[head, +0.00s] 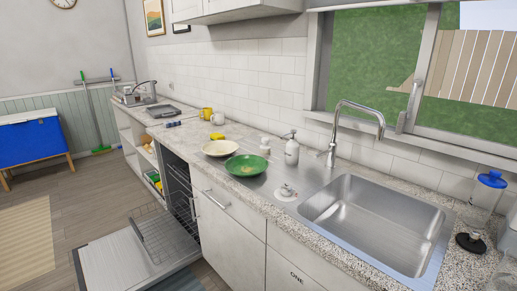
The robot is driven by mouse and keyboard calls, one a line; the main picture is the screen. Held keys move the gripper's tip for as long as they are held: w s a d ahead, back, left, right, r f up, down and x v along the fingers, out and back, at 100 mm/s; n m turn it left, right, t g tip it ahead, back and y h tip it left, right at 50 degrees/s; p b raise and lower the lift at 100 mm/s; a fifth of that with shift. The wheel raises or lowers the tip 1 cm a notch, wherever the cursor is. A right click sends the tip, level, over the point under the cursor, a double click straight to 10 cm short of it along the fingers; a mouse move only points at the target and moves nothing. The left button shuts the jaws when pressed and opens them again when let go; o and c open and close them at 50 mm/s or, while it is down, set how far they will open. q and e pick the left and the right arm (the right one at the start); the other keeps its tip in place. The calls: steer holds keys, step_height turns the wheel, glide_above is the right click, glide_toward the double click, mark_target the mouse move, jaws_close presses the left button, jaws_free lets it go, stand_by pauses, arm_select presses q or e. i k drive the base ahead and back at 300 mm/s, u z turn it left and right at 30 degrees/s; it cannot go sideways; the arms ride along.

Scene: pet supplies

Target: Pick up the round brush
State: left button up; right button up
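I cannot surely tell which thing is the round brush. A small round white item (286,190) with a reddish spot lies on the steel drainboard, left of the sink basin. A small white upright item (265,146) stands behind the green bowl. A dark round item (470,242) lies on the counter right of the sink. All three are too small to make out well. Neither of my grippers is in view.
The steel sink (375,222) has a tall faucet (340,125). A soap bottle (291,151), green bowl (245,166) and cream plate (219,148) stand left of it. A blue-lidded clear container (485,195) stands right. An open dishwasher door (125,262) juts into the floor space.

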mark_target(265, 148)
steer(key=u, duration=1.9)
steer(key=i, duration=1.75)
steer(key=z, duration=2.15)
